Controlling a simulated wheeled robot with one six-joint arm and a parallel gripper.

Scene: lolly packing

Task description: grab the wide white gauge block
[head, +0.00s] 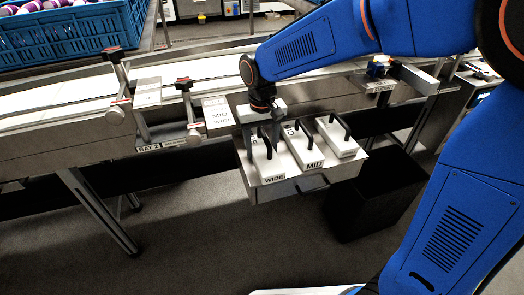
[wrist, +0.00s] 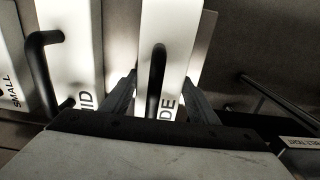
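The wide white gauge block (head: 271,171) lies in a shallow open drawer (head: 284,189), leftmost of a row in the head view. It is marked WIDE and has a black bar handle. It also shows in the wrist view (wrist: 176,28), with its handle (wrist: 155,78) between my fingers and its near end hidden by my gripper body. My gripper (head: 263,137) is over this block, pointing down. Its two dark fingers stand apart, one on each side of the handle. I cannot tell whether either finger touches the block.
The MID block (head: 307,150) sits close beside the wide one, and the SMALL block (head: 337,138) is beyond it. A conveyor (head: 60,97) with red-knobbed clamps runs behind. A blue crate (head: 66,33) stands at upper left. A black bin (head: 375,203) is below right.

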